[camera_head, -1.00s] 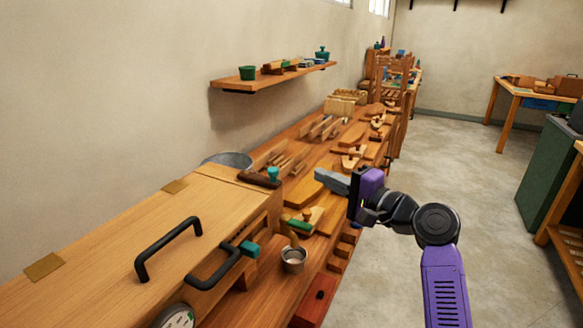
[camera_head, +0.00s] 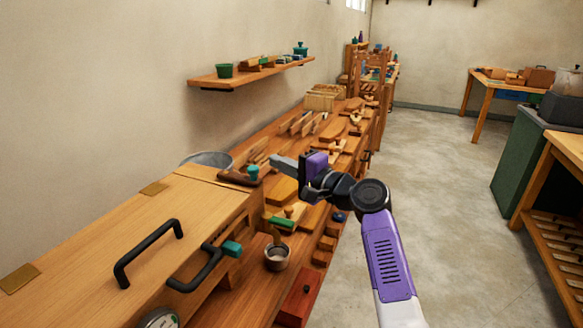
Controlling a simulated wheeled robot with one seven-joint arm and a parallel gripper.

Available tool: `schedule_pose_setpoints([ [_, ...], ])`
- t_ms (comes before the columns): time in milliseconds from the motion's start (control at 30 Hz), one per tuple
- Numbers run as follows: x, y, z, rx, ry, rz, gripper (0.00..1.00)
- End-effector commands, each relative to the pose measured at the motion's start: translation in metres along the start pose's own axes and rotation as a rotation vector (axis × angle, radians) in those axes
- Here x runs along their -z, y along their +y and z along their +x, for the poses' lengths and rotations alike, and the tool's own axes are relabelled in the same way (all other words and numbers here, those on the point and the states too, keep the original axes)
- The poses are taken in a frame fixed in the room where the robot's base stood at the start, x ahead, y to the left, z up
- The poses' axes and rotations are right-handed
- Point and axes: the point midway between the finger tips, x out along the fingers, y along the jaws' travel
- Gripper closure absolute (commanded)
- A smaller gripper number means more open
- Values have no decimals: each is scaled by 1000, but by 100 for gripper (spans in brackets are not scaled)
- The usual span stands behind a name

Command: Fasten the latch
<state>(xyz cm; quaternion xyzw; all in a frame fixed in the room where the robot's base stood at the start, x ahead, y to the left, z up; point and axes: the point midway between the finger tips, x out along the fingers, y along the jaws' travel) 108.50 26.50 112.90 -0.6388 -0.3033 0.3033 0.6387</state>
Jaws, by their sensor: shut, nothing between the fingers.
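A wooden chest (camera_head: 125,225) with a closed lid stands at the lower left. A black bent bar (camera_head: 205,275) with a teal end (camera_head: 232,248) sits at its front edge and looks like the latch; whether it is engaged, I cannot tell. A separate black handle (camera_head: 150,250) stands on the lid. My gripper (camera_head: 280,162) is shut and empty, its grey fingers pointing left above the bench, beyond the chest's far right corner. It is apart from the latch and touches nothing that I can see.
The wooden bench (camera_head: 262,270) runs away behind the chest, with several tools and wooden blocks on it. A metal cup (camera_head: 277,257) stands close to the teal end. A wall shelf (camera_head: 250,72) hangs above. Open floor (camera_head: 420,190) lies to the right.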

Motion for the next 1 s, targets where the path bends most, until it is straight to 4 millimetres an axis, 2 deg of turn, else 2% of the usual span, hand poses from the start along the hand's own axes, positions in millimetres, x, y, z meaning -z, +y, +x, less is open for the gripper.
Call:
schedule_pose_setpoints([
  [200, -1, 0, 22, -2, -1, 1, 100],
  [600, -33, -1, 7, -1, 1, 0, 100],
  [1000, -38, 0, 6, 0, 1, 0, 100],
])
